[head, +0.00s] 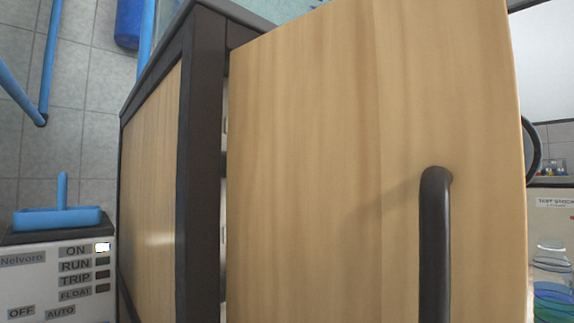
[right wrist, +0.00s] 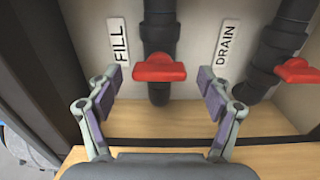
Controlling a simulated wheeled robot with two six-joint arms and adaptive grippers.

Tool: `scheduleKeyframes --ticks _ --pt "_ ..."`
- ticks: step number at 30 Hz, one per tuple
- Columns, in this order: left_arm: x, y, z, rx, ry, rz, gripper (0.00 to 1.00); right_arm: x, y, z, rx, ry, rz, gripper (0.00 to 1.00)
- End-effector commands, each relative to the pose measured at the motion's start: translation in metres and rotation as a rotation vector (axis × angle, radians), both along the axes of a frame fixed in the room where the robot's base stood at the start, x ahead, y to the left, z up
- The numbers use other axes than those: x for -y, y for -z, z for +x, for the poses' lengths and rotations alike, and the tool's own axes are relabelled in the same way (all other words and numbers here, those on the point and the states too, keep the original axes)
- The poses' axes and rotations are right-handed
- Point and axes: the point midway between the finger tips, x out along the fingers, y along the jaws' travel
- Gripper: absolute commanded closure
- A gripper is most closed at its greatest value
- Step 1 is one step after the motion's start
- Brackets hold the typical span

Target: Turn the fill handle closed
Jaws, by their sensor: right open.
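The red fill handle (right wrist: 158,68) shows in the right wrist view, on a black vertical pipe (right wrist: 160,30) beside the FILL label (right wrist: 118,40). The handle lies crosswise to its pipe. My right gripper (right wrist: 160,78) is open, with one finger to either side of the handle in the picture. I see no contact, and the gap in depth is hard to judge. In the head view neither gripper nor the fill handle shows; a wooden door (head: 320,150) fills the middle. My left gripper is in no view.
A second red handle (right wrist: 297,70) sits on the pipe by the DRAIN label (right wrist: 227,43). A wooden ledge (right wrist: 180,120) lies below the pipes. The door's black pull (head: 435,245) sticks out. A control box (head: 60,275) stands at left, glassware (head: 552,298) at right.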

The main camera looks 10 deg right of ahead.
Motion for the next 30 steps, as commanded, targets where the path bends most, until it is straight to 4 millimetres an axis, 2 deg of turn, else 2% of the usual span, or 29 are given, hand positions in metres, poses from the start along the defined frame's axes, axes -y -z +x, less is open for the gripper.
scheduleKeyframes --ticks 7,12,26,28,30 --pt "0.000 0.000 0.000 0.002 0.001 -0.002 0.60 0.029 0.000 -0.037 0.005 0.007 -0.002 0.21" --pt "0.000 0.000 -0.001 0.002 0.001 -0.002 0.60 0.039 0.000 -0.053 0.001 0.003 0.000 0.21" --pt "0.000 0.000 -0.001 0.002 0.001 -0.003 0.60 0.040 0.000 -0.055 -0.001 0.001 -0.001 0.21" --pt "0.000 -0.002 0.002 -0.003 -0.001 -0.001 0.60 0.040 -0.003 -0.056 0.000 0.001 0.000 0.21" --pt "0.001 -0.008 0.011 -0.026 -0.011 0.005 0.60 0.040 -0.017 -0.056 0.000 0.001 0.000 0.21"
